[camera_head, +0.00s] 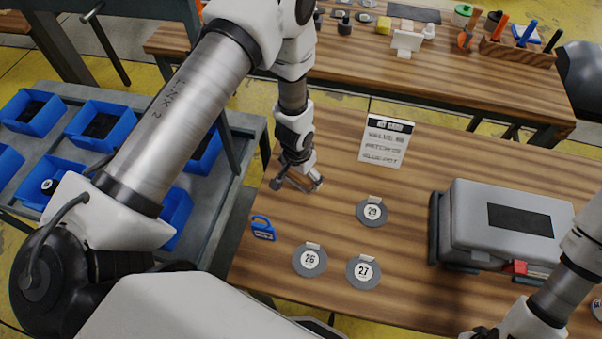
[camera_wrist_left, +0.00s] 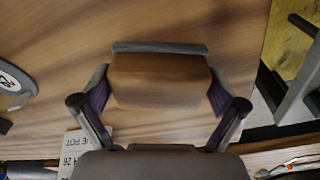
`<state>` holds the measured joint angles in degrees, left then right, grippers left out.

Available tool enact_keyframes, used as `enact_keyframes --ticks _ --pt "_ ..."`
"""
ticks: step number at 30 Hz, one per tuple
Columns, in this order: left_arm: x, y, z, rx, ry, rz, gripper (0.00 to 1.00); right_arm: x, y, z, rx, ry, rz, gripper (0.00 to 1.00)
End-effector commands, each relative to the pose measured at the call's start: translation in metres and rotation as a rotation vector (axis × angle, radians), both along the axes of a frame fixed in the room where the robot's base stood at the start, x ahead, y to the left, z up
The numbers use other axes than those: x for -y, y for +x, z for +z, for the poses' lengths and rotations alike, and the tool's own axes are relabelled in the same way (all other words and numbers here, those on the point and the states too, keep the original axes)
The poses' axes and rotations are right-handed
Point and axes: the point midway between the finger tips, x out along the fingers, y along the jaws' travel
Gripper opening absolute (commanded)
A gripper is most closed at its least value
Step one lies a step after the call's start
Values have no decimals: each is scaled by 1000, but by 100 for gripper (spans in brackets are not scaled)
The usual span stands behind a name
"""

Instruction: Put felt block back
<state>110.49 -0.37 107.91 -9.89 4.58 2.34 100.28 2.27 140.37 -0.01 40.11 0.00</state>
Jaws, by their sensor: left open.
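The felt block (camera_wrist_left: 160,80) is a brown wooden block with a grey strip along one long edge. In the left wrist view it lies between the two fingers of my left gripper (camera_head: 297,184). The fingers are open, one at each short end of the block, with purple inner pads very close to it. In the head view the gripper is low over the back left of the wooden table (camera_head: 330,215), and the block is hard to make out against the wood. My right gripper is mostly cut off at the bottom right edge of the head view.
Grey discs numbered 26 (camera_head: 309,260), 27 (camera_head: 363,271) and 29 (camera_head: 372,211) lie on the table. A blue-handled item (camera_head: 262,228) is at the left edge. A white sign (camera_head: 387,141) stands behind. A grey case (camera_head: 505,222) stands right. Blue bins (camera_head: 100,124) sit left.

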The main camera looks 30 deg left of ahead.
Motion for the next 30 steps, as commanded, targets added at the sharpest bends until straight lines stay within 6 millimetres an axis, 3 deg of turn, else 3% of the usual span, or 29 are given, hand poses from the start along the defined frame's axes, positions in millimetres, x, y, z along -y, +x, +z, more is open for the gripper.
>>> enact_keyframes --ticks 11,15,21,24,30 --pt "0 0 6 1 0 -1 100 0 0 0 -1 0 0 40" --pt "0 -3 30 2 1 -2 100 0 0 -2 -1 0 0 40" --pt "-1 -10 90 1 0 -1 100 0 0 26 -1 0 0 40" --pt "-2 -13 110 0 0 -1 100 0 0 38 0 0 0 40" --pt "-2 -15 122 0 0 -1 100 0 0 44 0 0 0 40"
